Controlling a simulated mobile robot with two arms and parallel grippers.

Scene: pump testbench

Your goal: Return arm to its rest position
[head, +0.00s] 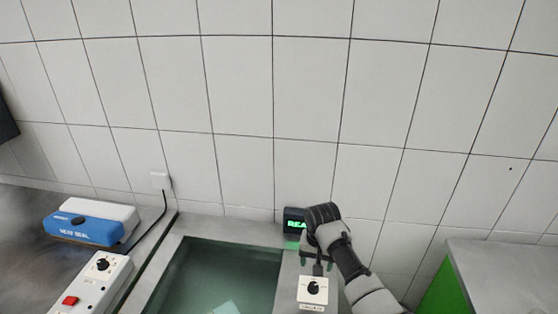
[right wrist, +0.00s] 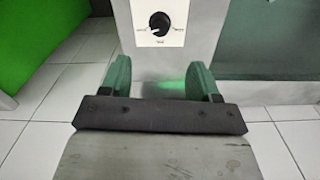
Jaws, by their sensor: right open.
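My right arm comes in from the lower right in the head view. Its gripper (head: 318,265) is in front of the tank's right side, just above a white dial plate (head: 313,290) with a black knob, and partly covers a small display (head: 295,222) with green letters. In the right wrist view the green fingers of my right gripper (right wrist: 159,82) are apart with nothing between them. The dial plate (right wrist: 160,22) shows beyond the fingertips, apart from them. My left gripper is in neither view.
An open tank (head: 180,262) with greenish content is left of my right gripper. A blue and white heat sealer (head: 85,228) and a white control box with a red button (head: 92,288) stand at the left. A green-sided cabinet (head: 500,270) is at the right. A tiled wall stands behind.

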